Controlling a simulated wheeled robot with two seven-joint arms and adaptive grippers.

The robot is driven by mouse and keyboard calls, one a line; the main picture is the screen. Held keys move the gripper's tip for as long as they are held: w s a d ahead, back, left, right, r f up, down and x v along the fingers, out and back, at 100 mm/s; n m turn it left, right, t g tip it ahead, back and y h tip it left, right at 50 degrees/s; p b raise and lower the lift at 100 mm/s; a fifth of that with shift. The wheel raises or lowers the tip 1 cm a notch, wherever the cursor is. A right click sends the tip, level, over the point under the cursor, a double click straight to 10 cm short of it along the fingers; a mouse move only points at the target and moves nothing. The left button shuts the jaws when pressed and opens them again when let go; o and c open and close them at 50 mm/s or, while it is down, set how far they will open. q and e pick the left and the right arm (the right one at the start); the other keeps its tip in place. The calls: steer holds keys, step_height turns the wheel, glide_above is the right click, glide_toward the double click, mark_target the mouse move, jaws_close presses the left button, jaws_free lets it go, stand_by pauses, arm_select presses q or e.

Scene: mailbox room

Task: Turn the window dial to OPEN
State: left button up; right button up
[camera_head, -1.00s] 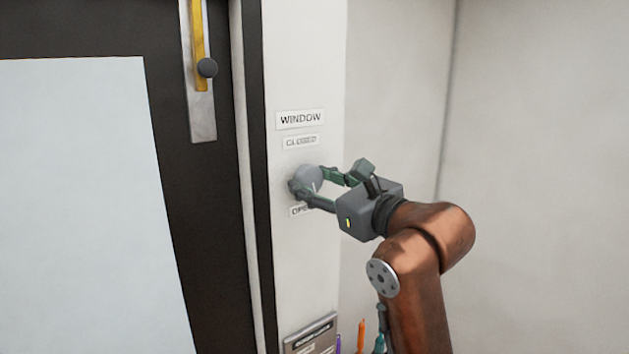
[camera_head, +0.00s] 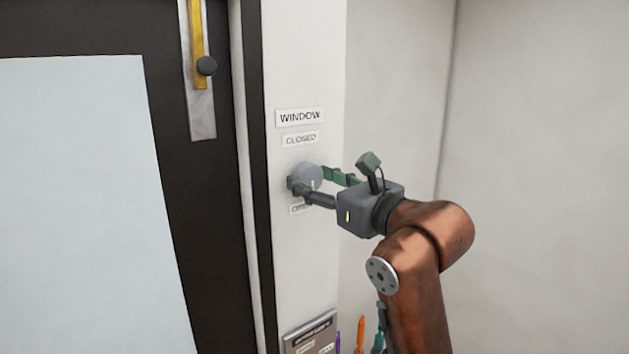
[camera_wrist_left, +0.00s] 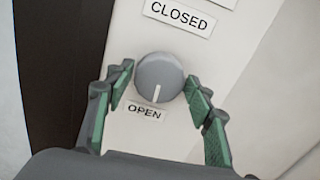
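The window dial (camera_head: 308,175) is a round grey knob on a pale panel, below the labels WINDOW (camera_head: 300,117) and CLOSED (camera_head: 300,139). In the left wrist view the dial (camera_wrist_left: 159,76) has its white mark pointing down at the OPEN label (camera_wrist_left: 146,112). My left gripper (camera_head: 311,181) is at the dial, one finger on each side. In the left wrist view narrow gaps show between the dial and the fingers of my left gripper (camera_wrist_left: 158,82), so it looks open around the knob. The OPEN label is partly hidden in the head view. My right gripper is not in view.
A dark door or frame (camera_head: 190,220) with a pale blank pane (camera_head: 80,200) stands on the left. A metal holder (camera_head: 311,337) and pens (camera_head: 361,336) are below the dial. The right wall is bare.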

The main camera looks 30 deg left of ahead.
arm_select(q)
steer(key=shift+o, duration=1.2)
steer(key=v, duration=1.2)
